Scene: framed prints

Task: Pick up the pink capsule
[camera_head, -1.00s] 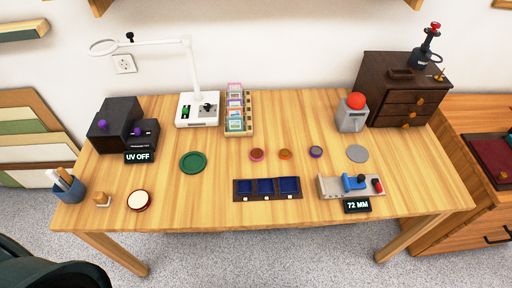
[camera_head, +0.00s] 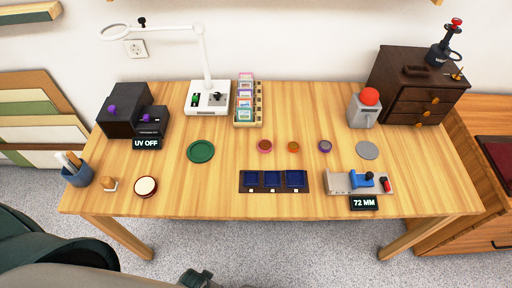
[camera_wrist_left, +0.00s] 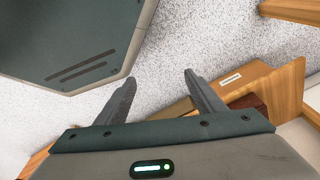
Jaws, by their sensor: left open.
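Three small round capsules lie in a row on the middle of the wooden table. The left one, with a pinkish rim and a brown-red top, looks like the pink capsule (camera_head: 265,146). An orange-brown one (camera_head: 293,147) is just right of it and a purple-rimmed one (camera_head: 325,146) is further right. My left gripper (camera_wrist_left: 160,90) is open and empty in the left wrist view, with floor and wooden furniture beyond its fingers. In the head view my left arm shows at the bottom left, off the table's front edge and well apart from the capsules. My right gripper is not in view.
A tray with blue compartments (camera_head: 273,190) lies in front of the capsules. A gauge reading 72 MM (camera_head: 363,203) is right of it. A green disc (camera_head: 201,151), white lamp (camera_head: 207,98), card rack (camera_head: 247,117) and grey box with red button (camera_head: 363,111) stand around.

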